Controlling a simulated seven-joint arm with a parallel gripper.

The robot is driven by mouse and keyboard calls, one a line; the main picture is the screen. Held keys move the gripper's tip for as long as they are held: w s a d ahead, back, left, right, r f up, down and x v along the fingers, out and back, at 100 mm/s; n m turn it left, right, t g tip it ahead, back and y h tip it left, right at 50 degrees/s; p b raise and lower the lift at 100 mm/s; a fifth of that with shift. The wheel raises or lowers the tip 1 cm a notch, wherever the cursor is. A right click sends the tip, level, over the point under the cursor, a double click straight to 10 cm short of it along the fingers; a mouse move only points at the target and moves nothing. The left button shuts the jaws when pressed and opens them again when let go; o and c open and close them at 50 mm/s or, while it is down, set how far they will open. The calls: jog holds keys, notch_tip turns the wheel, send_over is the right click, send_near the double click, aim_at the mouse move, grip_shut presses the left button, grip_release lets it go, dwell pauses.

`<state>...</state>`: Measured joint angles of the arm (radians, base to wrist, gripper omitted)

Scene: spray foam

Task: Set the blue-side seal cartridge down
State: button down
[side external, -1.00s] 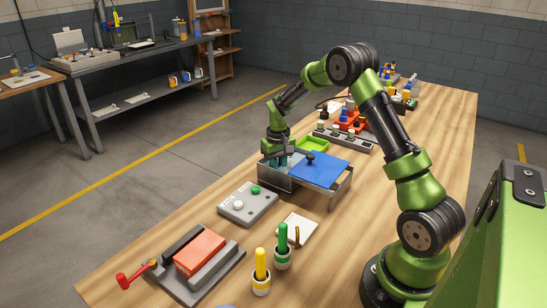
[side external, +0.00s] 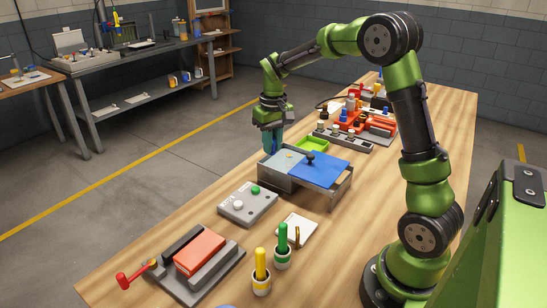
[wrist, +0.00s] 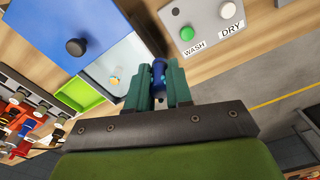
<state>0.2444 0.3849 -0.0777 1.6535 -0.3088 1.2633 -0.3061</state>
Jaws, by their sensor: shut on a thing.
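My gripper (wrist: 159,84) is shut on a dark blue cartridge (wrist: 158,68), seen between the teal fingers in the wrist view. In the side view my gripper (side external: 272,148) hangs fingers-down above the left end of a metal box (side external: 284,183). The cartridge cannot be made out clearly there. A blue lid (side external: 322,172) with a black knob covers the right part of the box. The left part shows a pale, shiny surface, with a small orange and teal spot in the wrist view.
A grey panel (side external: 247,204) with green WASH and white DRY buttons stands in front of the box. A lime green tray (side external: 312,143) and a rack (side external: 344,139) of several small parts lie behind it. A red block fixture (side external: 200,255) and yellow and green-handled tools stand nearer.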

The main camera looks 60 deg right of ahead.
jog(key=s+a, duration=0.5)
jog(key=s, duration=0.1)
jog(key=m, duration=0.1)
send_near(298, 215)
jog(key=a, duration=0.1)
jog(key=s+a+f, duration=0.1)
jog(key=a+f, duration=0.1)
jog(key=shift+s+a, duration=0.35)
jog(key=shift+s, duration=0.05)
jog(key=shift+f, duration=2.05)
jog(key=shift+f, duration=0.15)
jog(key=c, duration=1)
grip_release()
jog(key=shift+w, duration=0.1)
